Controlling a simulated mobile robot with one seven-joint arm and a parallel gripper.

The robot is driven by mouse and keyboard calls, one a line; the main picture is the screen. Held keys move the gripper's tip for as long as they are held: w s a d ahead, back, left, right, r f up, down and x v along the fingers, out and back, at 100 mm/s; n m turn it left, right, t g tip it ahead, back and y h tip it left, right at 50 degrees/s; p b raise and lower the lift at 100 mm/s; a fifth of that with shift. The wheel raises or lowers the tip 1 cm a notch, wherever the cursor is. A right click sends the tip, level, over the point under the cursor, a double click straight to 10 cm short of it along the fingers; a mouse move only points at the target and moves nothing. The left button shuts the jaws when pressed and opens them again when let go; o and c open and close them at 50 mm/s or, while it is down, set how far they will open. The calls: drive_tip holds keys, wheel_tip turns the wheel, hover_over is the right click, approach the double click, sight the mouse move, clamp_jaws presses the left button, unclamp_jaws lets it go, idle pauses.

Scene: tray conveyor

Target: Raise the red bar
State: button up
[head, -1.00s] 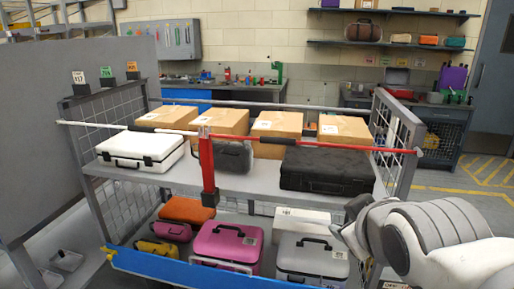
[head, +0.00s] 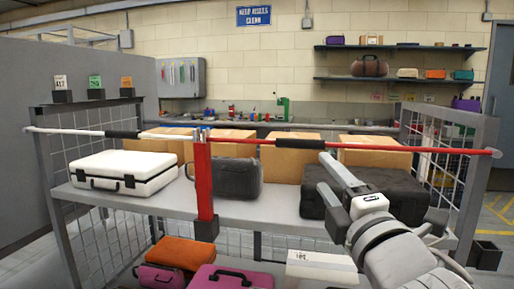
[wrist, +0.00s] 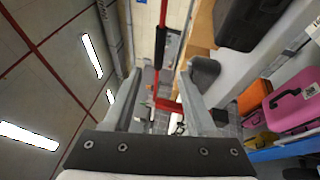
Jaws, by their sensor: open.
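The red bar (head: 400,148) runs level across the front of the upper shelf on the right. It joins an upright red post (head: 204,180) at the middle and has a black sleeve (head: 300,143) on it. My gripper (head: 325,172) is open and empty, its fingers in front of the shelf just below and right of the sleeve. In the wrist view the red bar (wrist: 184,15) and its black sleeve (wrist: 167,45) show beyond the gap between the fingertips of my gripper (wrist: 160,75). No contact is visible.
A white bar (head: 70,131) extends left from the post. A white case (head: 125,168), a dark grey case (head: 238,178), a black case (head: 390,190) and several cardboard boxes (head: 375,155) fill the upper shelf. Mesh side panels (head: 470,160) flank the rack.

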drive_tip(key=p, duration=0.6)
approach(299, 142)
drive_tip(key=x, duration=0.3)
drive_tip(key=d+p+x, duration=0.1)
drive_tip(key=x, duration=0.9)
drive_tip(key=shift+w+a+f, duration=0.25)
drive_tip(key=shift+w, duration=0.2)
clamp_jaws()
idle(0.6)
